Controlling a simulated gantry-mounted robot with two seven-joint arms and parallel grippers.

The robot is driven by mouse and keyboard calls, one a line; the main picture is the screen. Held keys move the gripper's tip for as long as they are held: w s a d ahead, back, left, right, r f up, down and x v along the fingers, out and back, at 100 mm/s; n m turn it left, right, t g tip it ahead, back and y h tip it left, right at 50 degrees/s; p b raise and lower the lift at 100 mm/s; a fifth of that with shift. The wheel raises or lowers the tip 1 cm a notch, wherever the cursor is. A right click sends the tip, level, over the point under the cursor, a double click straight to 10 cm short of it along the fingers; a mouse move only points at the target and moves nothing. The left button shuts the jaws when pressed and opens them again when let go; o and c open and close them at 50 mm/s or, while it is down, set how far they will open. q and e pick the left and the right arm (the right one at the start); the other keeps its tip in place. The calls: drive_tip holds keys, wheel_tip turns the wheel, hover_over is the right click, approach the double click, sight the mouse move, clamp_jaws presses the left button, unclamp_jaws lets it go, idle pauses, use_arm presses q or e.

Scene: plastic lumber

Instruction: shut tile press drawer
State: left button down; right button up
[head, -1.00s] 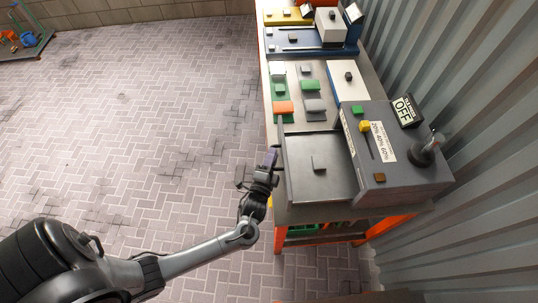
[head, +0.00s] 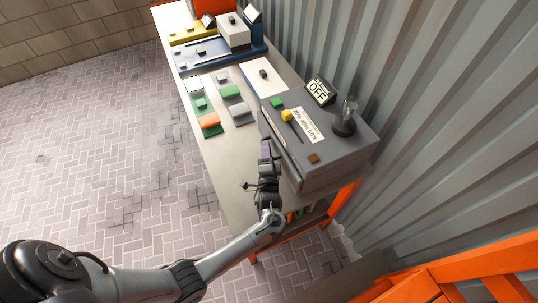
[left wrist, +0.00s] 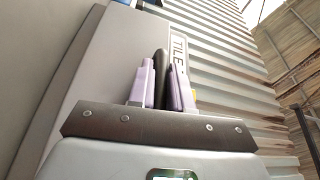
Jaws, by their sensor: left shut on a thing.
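The tile press (head: 335,165) is a grey box on the workbench, with a yellow-knobbed slider, a lamp and a sign reading OFF. Its drawer tray no longer shows in the head view; the drawer looks pushed into the press, though my gripper hides part of the front and a small gap cannot be ruled out. My left gripper (head: 266,150) is at the press's left-facing front. In the left wrist view its purple fingers (left wrist: 163,88) are shut on a dark upright handle (left wrist: 161,78), close to a face with a partly hidden TILE label (left wrist: 180,58). My right gripper is out of view.
A blue machine (head: 215,55) stands at the far end. A corrugated wall (head: 420,90) runs behind the bench. An orange frame (head: 450,285) is at lower right. The floor at left is clear.

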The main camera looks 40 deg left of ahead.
use_arm(q)
drive_tip(key=shift+w+d+f, duration=0.1)
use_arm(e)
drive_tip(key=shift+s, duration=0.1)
use_arm(q)
drive_tip(key=c, duration=1.4)
unclamp_jaws()
drive_tip(key=shift+o, duration=1.4)
drive_tip(key=shift+w, duration=0.2)
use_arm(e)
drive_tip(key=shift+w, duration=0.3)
use_arm(q)
drive_tip(key=shift+s, duration=0.1)
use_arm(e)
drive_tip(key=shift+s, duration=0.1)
use_arm(q)
drive_tip(key=shift+s+d, duration=0.1)
drive_tip(key=v, duration=1)
drive_tip(key=shift+s+d, duration=0.2)
